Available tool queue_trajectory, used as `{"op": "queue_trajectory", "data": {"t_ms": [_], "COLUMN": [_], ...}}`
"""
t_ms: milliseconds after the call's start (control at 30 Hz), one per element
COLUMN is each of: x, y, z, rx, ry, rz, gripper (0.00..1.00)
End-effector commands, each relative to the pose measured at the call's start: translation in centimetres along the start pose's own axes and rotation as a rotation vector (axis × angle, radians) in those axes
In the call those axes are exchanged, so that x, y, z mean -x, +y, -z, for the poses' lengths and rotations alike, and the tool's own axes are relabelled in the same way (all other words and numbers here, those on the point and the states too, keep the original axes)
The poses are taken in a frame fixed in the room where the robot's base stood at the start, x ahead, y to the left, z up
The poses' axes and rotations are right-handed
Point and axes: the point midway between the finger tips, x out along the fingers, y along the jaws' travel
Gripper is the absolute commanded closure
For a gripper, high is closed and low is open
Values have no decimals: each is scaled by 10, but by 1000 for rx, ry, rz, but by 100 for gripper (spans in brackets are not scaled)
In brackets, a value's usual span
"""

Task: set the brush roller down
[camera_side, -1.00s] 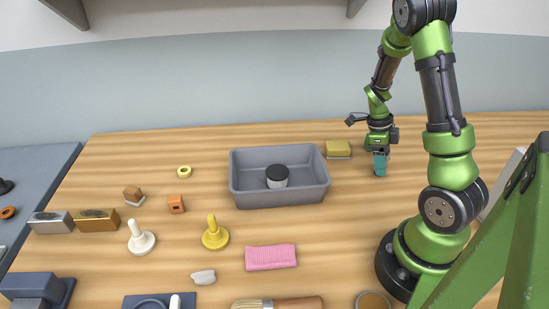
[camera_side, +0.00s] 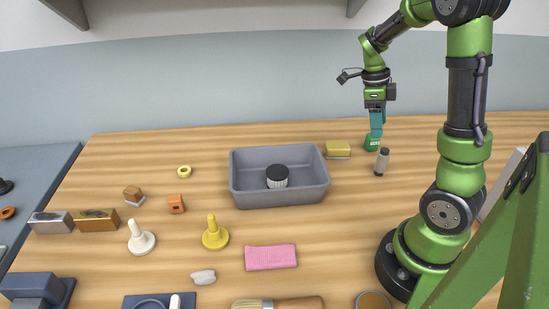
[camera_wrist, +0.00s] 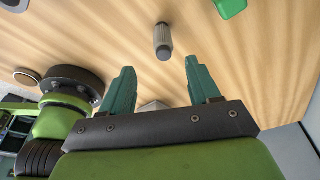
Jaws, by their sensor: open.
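My gripper (camera_side: 376,133) is raised above the table, clear of the roller. In the wrist view its two teal fingers (camera_wrist: 160,68) are spread with nothing held between them.
A green block (camera_side: 372,144) stands just behind the roller, and a yellow sponge-like block (camera_side: 338,150) is to its left. The grey tray (camera_side: 282,199) holds a dark-topped white container (camera_side: 277,177). A pink cloth (camera_side: 270,257) lies in front. Table around the roller's front is clear.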

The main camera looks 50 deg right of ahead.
Motion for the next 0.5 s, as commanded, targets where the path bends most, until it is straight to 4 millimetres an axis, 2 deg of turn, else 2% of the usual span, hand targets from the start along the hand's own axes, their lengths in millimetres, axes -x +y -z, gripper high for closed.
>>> {"op": "queue_trajectory", "data": {"t_ms": [67, 167, 300, 400, 500], "x": [10, 30, 66, 88, 103], "y": [15, 49, 115, 164, 205], "z": [-12, -33, -58, -64, -62], "rx": [144, 476, 1086, 1501, 1844], "ry": [-68, -202, -389, -461, -469], "rz": [12, 67, 270, 481, 711], "gripper": [39, 39, 39, 39, 39]}}
